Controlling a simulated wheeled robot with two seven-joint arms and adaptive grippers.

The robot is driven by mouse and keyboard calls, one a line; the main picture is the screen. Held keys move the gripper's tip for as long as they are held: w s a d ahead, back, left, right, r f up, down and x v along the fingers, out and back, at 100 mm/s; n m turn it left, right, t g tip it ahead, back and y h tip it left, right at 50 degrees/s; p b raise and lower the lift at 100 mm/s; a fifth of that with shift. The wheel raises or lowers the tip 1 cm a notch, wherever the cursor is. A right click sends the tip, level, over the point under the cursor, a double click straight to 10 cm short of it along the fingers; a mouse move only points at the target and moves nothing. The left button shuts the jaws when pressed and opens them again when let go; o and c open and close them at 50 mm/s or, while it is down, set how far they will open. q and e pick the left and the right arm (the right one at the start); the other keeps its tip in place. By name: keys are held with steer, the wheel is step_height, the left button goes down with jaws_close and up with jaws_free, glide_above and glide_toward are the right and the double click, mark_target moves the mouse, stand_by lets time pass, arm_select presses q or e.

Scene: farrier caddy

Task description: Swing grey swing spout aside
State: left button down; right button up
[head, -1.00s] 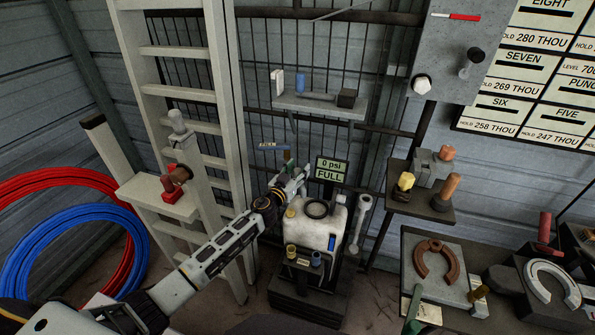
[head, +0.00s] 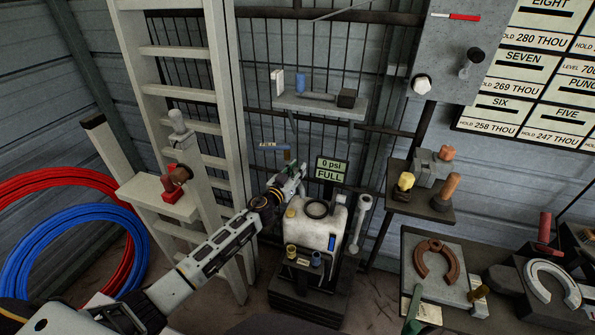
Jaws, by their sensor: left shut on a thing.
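My left gripper (head: 292,177) reaches in from the lower left, just above the back left of a white tank (head: 318,230). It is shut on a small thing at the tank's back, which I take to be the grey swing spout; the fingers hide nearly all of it. A short upright piece with a blue-marked bar (head: 272,146) shows just behind the fingertips. A grey bar with a ringed top (head: 361,222) stands at the tank's right side. My right gripper is not in view.
A sign reading "0 psi FULL" (head: 331,170) stands close right of the gripper. A shelf (head: 318,107) hangs above. A ladder (head: 233,130) rises on the left, close to my forearm. A small shelf with tools (head: 425,208) is on the right.

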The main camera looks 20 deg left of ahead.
arm_select(q)
steer(key=shift+s+a+f+m+h, duration=0.1)
steer(key=shift+s+a+m+h, duration=0.15)
steer(key=shift+a+m+h, duration=0.25)
steer(key=shift+s+a+g+h, duration=0.15)
steer(key=shift+g+h, duration=0.15)
steer(key=shift+h, duration=0.3)
steer(key=shift+s+a+m+g+h+p, duration=0.15)
steer(key=shift+a+m+g+h+p, duration=0.1)
steer(key=shift+m+h, duration=0.25)
steer(key=shift+s+a+m+g+h+p, duration=0.15)
steer(key=shift+a+m+g+h, duration=0.1)
steer(key=shift+m+h, duration=0.2)
steer(key=shift+s+a+m+g+h, duration=0.25)
steer(key=shift+a+m+g+h, duration=0.35)
steer(key=shift+h, duration=0.35)
steer(key=c, duration=1.4)
jaws_free()
steer(key=shift+o, duration=1.1)
steer(key=v, duration=1.2)
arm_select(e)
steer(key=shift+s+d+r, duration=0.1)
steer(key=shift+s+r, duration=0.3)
